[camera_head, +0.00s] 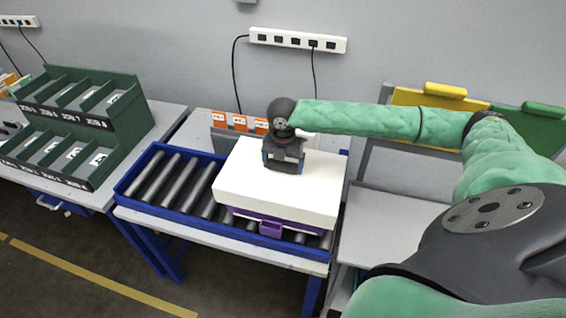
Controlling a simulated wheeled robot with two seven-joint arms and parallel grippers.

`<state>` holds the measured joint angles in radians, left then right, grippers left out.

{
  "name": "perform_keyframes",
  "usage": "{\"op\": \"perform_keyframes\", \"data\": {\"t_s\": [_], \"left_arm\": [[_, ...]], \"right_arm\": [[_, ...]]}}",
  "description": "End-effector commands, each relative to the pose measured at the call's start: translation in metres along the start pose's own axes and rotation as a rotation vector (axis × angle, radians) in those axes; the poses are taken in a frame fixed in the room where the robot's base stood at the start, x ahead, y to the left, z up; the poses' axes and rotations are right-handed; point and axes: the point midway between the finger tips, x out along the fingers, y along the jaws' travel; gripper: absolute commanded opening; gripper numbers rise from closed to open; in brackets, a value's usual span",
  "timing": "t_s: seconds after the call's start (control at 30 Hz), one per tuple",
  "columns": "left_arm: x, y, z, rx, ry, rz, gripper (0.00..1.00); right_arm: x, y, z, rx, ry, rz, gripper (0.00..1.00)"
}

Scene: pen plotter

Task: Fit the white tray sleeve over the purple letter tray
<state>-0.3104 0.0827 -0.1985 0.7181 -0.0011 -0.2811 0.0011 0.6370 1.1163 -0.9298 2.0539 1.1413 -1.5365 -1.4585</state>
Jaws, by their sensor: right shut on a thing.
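The white tray sleeve (268,190) is a flat white box shape over the roller conveyor. It covers most of the purple letter tray (270,228), whose front edge and front tab show just below the sleeve's lower edge. I cannot tell whether the sleeve is fully seated. My right gripper (284,168) points down onto the sleeve's top near its back middle and is shut on it. The fingertips and the part they grip are hidden by the gripper body. My left gripper is not in view.
The tray sits on a blue-framed roller conveyor (128,188) on a table. Green sorting bins (118,110) stand on a table at left. Orange-labelled cards (240,123) stand behind the sleeve. A grey table (385,225) is at right, with yellow (440,98) and green panels behind it.

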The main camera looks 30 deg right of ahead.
Motion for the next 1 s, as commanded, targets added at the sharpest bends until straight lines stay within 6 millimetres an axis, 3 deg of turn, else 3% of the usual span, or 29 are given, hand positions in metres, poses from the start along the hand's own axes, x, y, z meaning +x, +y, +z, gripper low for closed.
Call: {"op": "perform_keyframes", "data": {"t_s": [1.0], "left_arm": [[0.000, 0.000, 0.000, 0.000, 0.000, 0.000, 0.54]], "right_arm": [[0.013, 0.000, 0.000, 0.000, 0.000, 0.000, 0.46]]}}
